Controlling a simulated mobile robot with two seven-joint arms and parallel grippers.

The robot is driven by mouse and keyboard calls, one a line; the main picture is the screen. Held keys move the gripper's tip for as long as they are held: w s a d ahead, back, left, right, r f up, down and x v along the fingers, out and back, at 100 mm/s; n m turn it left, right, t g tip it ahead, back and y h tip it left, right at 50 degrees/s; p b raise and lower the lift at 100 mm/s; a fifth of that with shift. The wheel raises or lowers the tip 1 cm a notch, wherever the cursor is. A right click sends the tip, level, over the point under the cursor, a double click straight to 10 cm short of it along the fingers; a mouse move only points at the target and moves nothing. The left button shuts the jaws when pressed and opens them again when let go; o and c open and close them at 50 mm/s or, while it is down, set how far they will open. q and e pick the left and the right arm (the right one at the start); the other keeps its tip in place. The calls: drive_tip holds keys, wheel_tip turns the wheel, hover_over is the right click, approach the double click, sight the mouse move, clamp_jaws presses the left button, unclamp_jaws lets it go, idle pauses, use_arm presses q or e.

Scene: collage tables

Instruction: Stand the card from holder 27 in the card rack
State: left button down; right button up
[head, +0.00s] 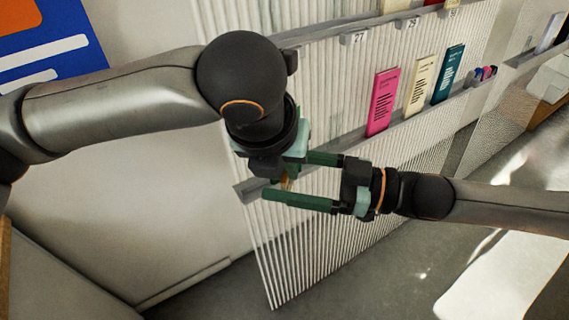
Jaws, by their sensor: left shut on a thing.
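Holder 27, marked by a white label (359,38), is on the upper rail, with no card showing above it. My left gripper (286,172) points down in front of the ribbed panel. I cannot tell for sure which fixture is the card rack.
A lower ledge (412,122) bears upright pink (382,101), cream (420,85) and teal (448,74) cards, with several small coloured items (484,73) at its right. Label 29 (412,22) is on the upper rail. The ribbed panel (320,235) is close behind both grippers.

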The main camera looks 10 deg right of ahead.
drive_tip(key=shift+o, duration=0.8)
